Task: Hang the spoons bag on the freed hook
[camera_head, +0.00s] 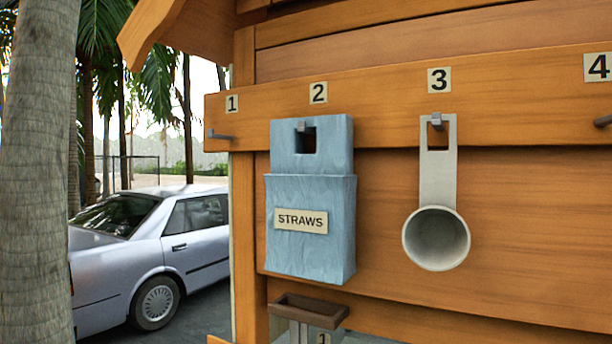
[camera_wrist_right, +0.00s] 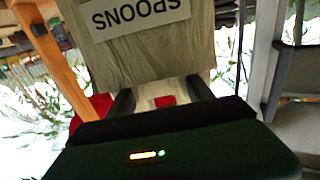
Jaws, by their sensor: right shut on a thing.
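The spoons bag (camera_wrist_right: 150,50), greyish-beige with a SPOONS label (camera_wrist_right: 141,13) upside down in the picture, shows in the right wrist view. My right gripper (camera_wrist_right: 162,97) is shut on its near edge; a small red patch shows between the fingers. The bag and both grippers are out of the head view. There, hook 1 (camera_head: 221,136) at the rail's left end is bare, and hook 4 (camera_head: 603,121) at the right edge, partly cut off, looks bare. Hook 2 (camera_head: 302,127) holds the blue straws bag (camera_head: 311,240). Hook 3 (camera_head: 437,122) holds a grey, long-handled cup (camera_head: 437,190).
The wooden rail (camera_head: 380,100) with number labels runs across the plank wall. A small brown-rimmed container (camera_head: 310,309) sits below the straws bag. A tree trunk (camera_head: 35,180) and a parked silver car (camera_head: 150,250) stand at left. Plank wall lies bare right of the cup.

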